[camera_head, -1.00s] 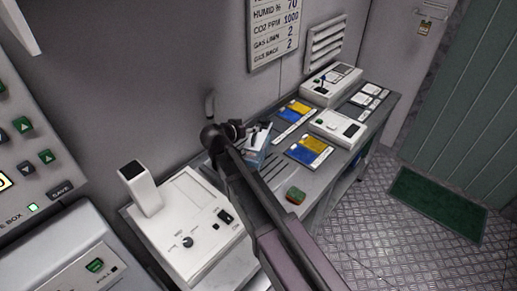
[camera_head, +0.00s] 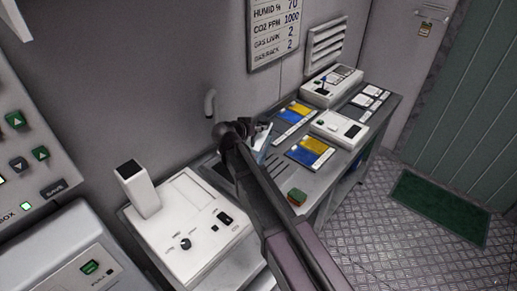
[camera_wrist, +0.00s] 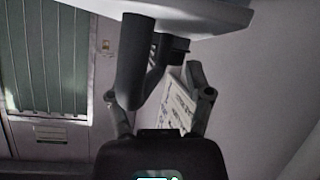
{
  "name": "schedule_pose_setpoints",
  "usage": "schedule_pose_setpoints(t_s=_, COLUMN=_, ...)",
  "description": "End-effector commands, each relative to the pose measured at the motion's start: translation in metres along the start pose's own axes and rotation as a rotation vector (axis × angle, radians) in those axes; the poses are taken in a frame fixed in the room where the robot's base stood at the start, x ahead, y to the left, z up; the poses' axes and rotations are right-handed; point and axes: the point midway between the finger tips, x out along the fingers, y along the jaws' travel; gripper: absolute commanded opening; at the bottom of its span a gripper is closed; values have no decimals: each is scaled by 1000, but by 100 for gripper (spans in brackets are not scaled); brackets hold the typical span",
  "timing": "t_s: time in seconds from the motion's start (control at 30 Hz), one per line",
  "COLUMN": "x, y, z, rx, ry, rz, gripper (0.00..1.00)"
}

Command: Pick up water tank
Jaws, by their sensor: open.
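I cannot single out the water tank with certainty in either view. In the head view a pale blue-white item (camera_head: 263,140) shows at the back of the bench, mostly hidden behind my arm; I cannot tell what it is. My gripper shows in the wrist view (camera_wrist: 160,97) with its fingers apart. A white lettered surface (camera_wrist: 178,106) shows between and beyond the fingers; I cannot tell whether it touches them. A dark tube-like shape (camera_wrist: 132,62) hangs in front, below a pale surface (camera_wrist: 200,15).
A white device (camera_head: 190,225) with a tall block stands left of my arm. The grey bench (camera_head: 318,182) carries white control boxes (camera_head: 338,130), blue-yellow cards (camera_head: 310,150) and a small green-red block (camera_head: 297,197). A wall sign (camera_head: 273,35) hangs above. The floor right of the bench is open, with a green mat (camera_head: 438,207).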

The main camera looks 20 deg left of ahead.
Motion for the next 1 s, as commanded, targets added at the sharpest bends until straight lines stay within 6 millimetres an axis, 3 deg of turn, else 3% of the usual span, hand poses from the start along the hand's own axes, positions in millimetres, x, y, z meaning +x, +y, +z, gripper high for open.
schedule_pose_setpoints(t_s=0.17, x=11, y=0, z=0, rx=-1, ry=0, rz=0, gripper=66)
schedule_pose_setpoints(t_s=0.7, x=11, y=0, z=0, rx=-1, ry=0, rz=0, gripper=66)
schedule_pose_setpoints(t_s=0.77, x=10, y=0, z=0, rx=-1, ry=0, rz=0, gripper=51)
schedule_pose_setpoints(t_s=0.93, x=10, y=-1, z=0, rx=-1, ry=0, rz=-1, gripper=0)
schedule_pose_setpoints(t_s=1.0, x=10, y=-1, z=0, rx=-1, ry=0, rz=-2, gripper=0)
